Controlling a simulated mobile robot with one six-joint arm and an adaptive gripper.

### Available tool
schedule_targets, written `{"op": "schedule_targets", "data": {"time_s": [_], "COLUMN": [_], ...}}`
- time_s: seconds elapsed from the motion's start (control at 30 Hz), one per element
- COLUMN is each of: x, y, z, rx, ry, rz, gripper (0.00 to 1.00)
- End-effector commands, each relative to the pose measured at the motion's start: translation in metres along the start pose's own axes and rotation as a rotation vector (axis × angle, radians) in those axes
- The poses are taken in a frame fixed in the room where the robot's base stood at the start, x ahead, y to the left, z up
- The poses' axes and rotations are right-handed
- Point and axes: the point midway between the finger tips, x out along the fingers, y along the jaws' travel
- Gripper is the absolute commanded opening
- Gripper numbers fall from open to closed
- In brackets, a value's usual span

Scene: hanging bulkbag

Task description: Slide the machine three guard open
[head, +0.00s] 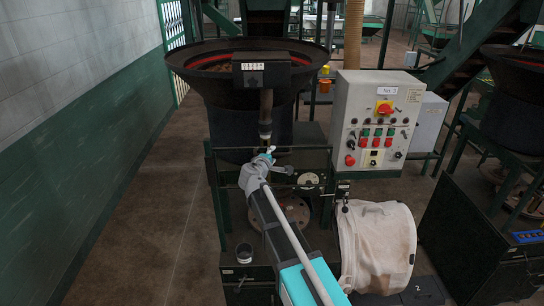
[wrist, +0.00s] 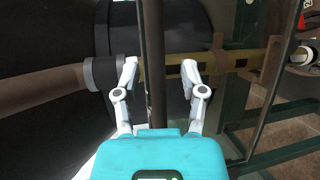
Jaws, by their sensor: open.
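Machine three has a grey control box (head: 376,122) marked "No. 3", right of a black bowl (head: 197,66). My gripper (head: 265,152) is in front of the machine, below the brown pipe (head: 266,105) under the bowl. In the wrist view my gripper (wrist: 159,70) is open. A dark narrow bar (wrist: 155,45) runs between its two fingers, with space to each side; I cannot tell contact. This bar may be part of the guard, but I cannot tell for sure. A slotted yellowish strip (wrist: 217,64) lies behind the fingers. My arm hides part of the machine's front.
A white cloth-covered drum (head: 377,248) stands at lower right, and a small cup (head: 244,253) at lower left. Green frame posts (head: 216,195) flank the work area. The floor at left is clear up to the green and white wall (head: 88,120).

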Motion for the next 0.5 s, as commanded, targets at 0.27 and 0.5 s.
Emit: {"op": "schedule_targets", "data": {"time_s": [0.27, 0.5], "x": [0.003, 0.006], "y": [-0.016, -0.036], "z": [-0.001, -0.003], "rx": [0.000, 0.000], "ry": [0.000, 0.000], "rz": [0.000, 0.000], "gripper": [0.54, 0.54]}}
